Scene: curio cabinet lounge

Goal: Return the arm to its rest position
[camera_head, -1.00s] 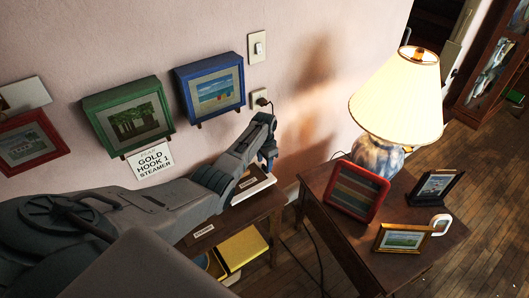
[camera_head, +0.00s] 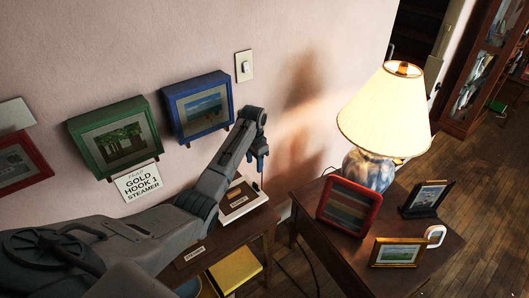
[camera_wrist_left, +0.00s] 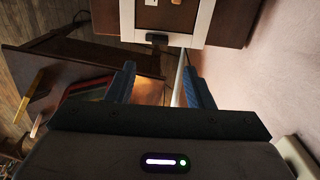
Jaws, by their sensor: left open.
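My left arm comes in from the lower left in the head view. My left gripper (camera_head: 260,160) points down near the wall, above a small dark side table (camera_head: 262,222) and a white-edged tray or frame (camera_head: 240,203) with a label. In the left wrist view the gripper (camera_wrist_left: 162,88) has its two blue fingers apart, with nothing held between them. The white-edged piece (camera_wrist_left: 202,30) shows at the top of that view, beyond the fingers. My right gripper is in neither view.
Framed pictures hang on the wall: green (camera_head: 116,138), blue (camera_head: 197,106) and red (camera_head: 20,160). A card reading GOLD HOOK 1 STEAMER (camera_head: 138,183) is below the green one. A lit lamp (camera_head: 385,110) and small frames, one red (camera_head: 348,207), stand on the right table (camera_head: 345,262).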

